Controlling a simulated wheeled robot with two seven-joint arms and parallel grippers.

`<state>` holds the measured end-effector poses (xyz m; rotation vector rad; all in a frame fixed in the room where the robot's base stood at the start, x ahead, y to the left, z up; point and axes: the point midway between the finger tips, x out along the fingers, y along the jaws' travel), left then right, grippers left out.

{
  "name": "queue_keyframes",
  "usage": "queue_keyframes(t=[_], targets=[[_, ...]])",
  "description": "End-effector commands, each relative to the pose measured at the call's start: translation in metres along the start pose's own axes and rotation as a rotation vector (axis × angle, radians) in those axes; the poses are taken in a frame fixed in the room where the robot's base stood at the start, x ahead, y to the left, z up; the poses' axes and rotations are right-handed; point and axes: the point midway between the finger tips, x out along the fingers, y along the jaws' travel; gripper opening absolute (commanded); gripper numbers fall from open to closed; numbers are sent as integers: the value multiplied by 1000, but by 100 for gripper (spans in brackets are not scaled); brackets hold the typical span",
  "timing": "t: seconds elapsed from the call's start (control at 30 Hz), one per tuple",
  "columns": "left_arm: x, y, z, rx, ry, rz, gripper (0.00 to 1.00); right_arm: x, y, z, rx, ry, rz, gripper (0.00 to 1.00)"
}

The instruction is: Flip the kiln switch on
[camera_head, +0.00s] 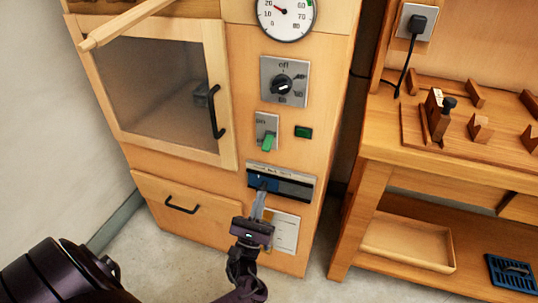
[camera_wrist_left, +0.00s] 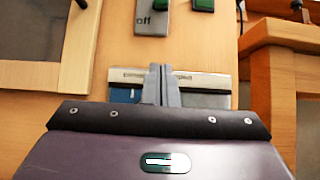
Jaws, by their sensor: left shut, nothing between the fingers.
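The kiln (camera_head: 237,60) is a light wooden cabinet with a windowed door. Its switch (camera_head: 268,142) is a green lever on a grey plate, below the round knob; the lever sits low on the plate, pointing down. In the left wrist view the switch (camera_wrist_left: 160,4) is at the top edge, cut off, with "off" printed below it. My left gripper (camera_head: 262,190) is shut and empty, its fingertips below the switch, overlapping the dark slot panel (camera_head: 296,187). In the left wrist view the shut fingers (camera_wrist_left: 158,72) point up over that panel; contact cannot be told. My right gripper is not in view.
A small green lamp (camera_head: 303,132) is right of the switch. A knob (camera_head: 281,86) and a gauge (camera_head: 286,14) are above. The door handle (camera_head: 216,112) and drawer handle (camera_head: 182,206) stick out at left. A wooden bench (camera_head: 400,150) stands at right, beyond a narrow gap.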

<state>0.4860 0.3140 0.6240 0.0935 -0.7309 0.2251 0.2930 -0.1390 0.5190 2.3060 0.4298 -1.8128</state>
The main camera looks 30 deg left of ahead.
Motion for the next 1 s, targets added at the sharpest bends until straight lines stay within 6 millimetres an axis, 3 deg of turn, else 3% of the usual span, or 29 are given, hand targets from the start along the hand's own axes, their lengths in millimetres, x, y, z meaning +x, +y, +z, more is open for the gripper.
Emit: queue_keyframes(t=[0.27, 0.47, 0.8, 0.9, 1.0], targets=[[5, 0, 0, -4, -1, 2, 0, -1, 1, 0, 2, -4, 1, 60], [34, 0, 2, -6, -4, 0, 0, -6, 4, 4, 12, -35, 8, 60], [106, 0, 3, -6, -2, 1, 0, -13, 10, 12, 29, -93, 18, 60], [108, 1, 23, -7, 2, -1, 0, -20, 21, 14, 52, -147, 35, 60], [109, 1, 30, -7, 1, 2, 0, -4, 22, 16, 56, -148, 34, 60]])
